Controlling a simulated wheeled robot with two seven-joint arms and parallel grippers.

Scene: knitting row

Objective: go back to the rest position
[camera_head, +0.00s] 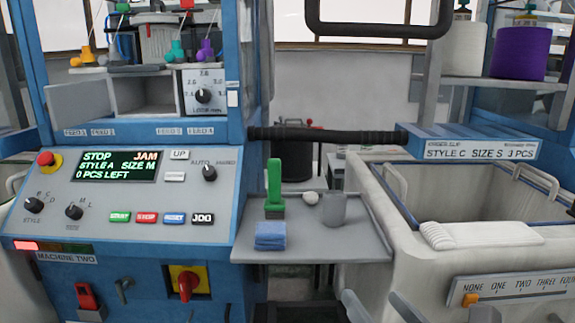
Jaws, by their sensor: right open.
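My right gripper (376,307) shows at the bottom edge, right of centre. Its two grey fingertips stand apart, with nothing seen between them. It is in front of the white bin (372,240) and below the grey shelf. The rest of the right arm is out of the picture. My left gripper is not in view.
The blue machine's panel (135,195) reads STOP, JAM. The grey shelf (350,250) holds a green-handled brush (274,185), blue cloth (270,236), grey cup (334,208) and small pale ball (311,197). A black bar (330,135) spans behind. A folded white cloth (480,235) lies on the bin's edge.

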